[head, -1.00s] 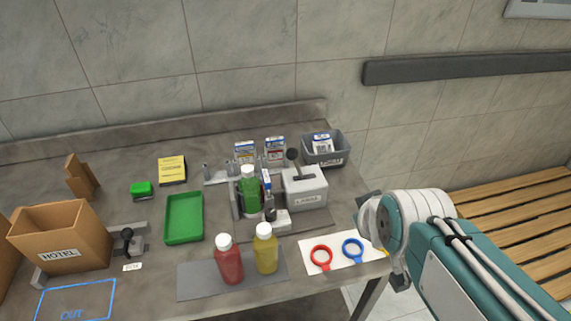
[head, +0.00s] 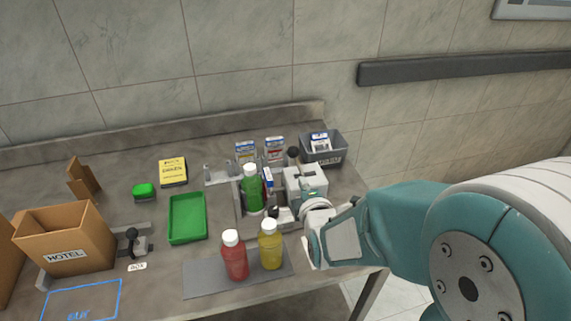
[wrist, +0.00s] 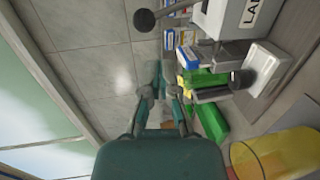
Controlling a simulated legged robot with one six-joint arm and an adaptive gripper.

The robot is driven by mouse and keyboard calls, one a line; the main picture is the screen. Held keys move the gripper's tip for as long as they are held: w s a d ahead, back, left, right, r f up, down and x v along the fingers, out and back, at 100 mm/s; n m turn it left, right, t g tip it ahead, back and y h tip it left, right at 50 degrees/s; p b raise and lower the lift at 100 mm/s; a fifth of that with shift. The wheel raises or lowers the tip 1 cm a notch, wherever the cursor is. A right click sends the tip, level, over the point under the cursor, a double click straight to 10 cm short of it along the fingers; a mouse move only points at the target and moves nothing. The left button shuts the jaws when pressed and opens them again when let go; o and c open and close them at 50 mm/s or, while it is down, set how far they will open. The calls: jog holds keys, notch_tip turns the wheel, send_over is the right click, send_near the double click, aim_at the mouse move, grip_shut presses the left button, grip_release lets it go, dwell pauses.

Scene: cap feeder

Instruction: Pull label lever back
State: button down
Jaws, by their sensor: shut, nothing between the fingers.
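The label machine is a pale box (head: 305,180) at the right of the table. Its lever has a black ball knob (head: 293,153), standing up behind the box. In the wrist view the knob (wrist: 144,20) on its grey rod is at the top, with the box (wrist: 247,18), lettered "LA...", to its right. My gripper (wrist: 161,72) is shut and empty, apart from the lever and lower in that picture. In the head view my wrist is in front of the box, and its fingers cannot be made out clearly.
A green bottle (head: 251,188) stands in the fixture left of the box. Red (head: 235,257) and yellow (head: 270,246) bottles stand in front; the yellow one is close in the wrist view (wrist: 278,155). A grey bin (head: 324,150) is behind. A green tray (head: 187,218) lies left.

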jog(key=n, duration=0.1)
jog(key=a+f+n+t, duration=0.1)
jog(key=n, duration=0.1)
jog(key=a+n+t, duration=0.1)
jog(key=shift+s+a+f+n+y, duration=0.1)
jog(key=shift+s+f+n+y, duration=0.2)
jog(key=shift+s+y, duration=0.1)
jog(key=shift+w, duration=0.15)
jog(key=x, duration=0.9)
jog(key=shift+w+r, duration=0.15)
jog(key=shift+w, duration=0.25)
jog(key=shift+d+r+m, duration=0.2)
jog(key=shift+d+m, duration=0.05)
jog(key=shift+m, duration=0.15)
